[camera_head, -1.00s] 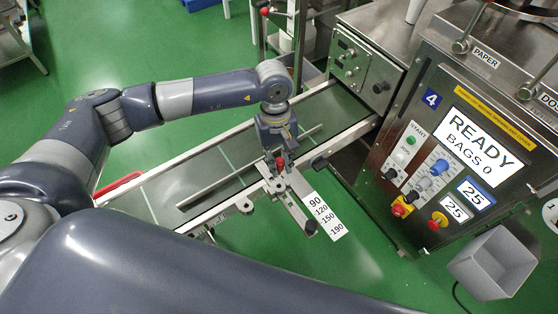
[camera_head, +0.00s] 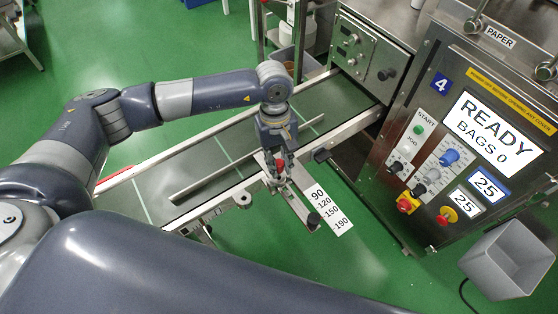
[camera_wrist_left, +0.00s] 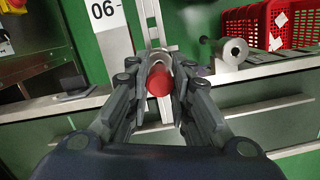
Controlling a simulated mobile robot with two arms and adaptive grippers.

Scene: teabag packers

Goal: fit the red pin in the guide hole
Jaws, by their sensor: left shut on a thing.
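The red pin (camera_head: 279,164) is held between the fingers of my left gripper (camera_head: 279,172). In the left wrist view the pin's round red body (camera_wrist_left: 159,80) sits between the two shut fingers (camera_wrist_left: 159,95). The pin is over the metal guide bracket (camera_head: 292,198) at the conveyor's near side. In the left wrist view a metal arm (camera_wrist_left: 152,25) of the bracket runs away beyond the pin. The guide hole is hidden by the pin and fingers, so I cannot tell whether the pin's tip is in it. My right gripper is not in view.
A white scale plate (camera_head: 331,211) lies beside the bracket. The conveyor (camera_head: 205,170) runs to the steel machine, whose panel (camera_head: 490,140) reads READY. A grey bin (camera_head: 507,263) is at lower right. In the left wrist view a red crate (camera_wrist_left: 255,28) is at upper right.

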